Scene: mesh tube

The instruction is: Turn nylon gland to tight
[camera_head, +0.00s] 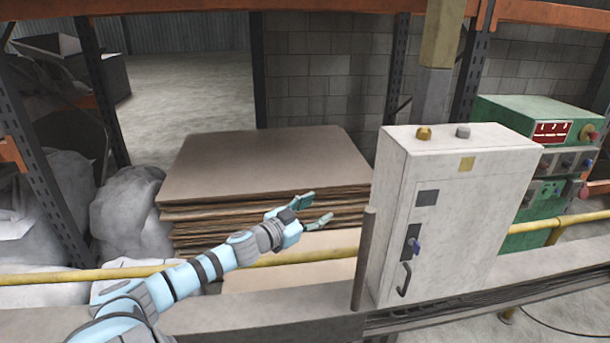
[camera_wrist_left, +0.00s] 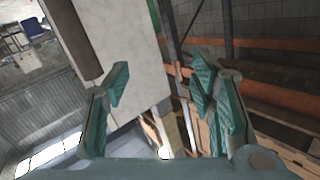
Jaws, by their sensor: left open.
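A grey gland (camera_head: 463,131), which looks like the nylon one, stands on top of the light grey cabinet (camera_head: 450,220). A brass-coloured gland (camera_head: 424,133) stands to its left on the same top. Marks showing the grey gland's setting are too small to read. My left gripper (camera_head: 322,207) is open and empty, left of the cabinet and lower than its top, apart from both glands. In the left wrist view the open fingers (camera_wrist_left: 160,82) have nothing between them, with the cabinet (camera_wrist_left: 115,40) beyond; I cannot make out either gland there. My right gripper is not in view.
A brown upright post (camera_head: 364,260) stands at the cabinet's left front edge. A yellow rail (camera_head: 90,275) runs behind the grey ledge. Stacked cardboard sheets (camera_head: 265,165) lie behind my left arm. A green machine (camera_head: 530,115) is right of the cabinet. A yellow-grey column rises behind it.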

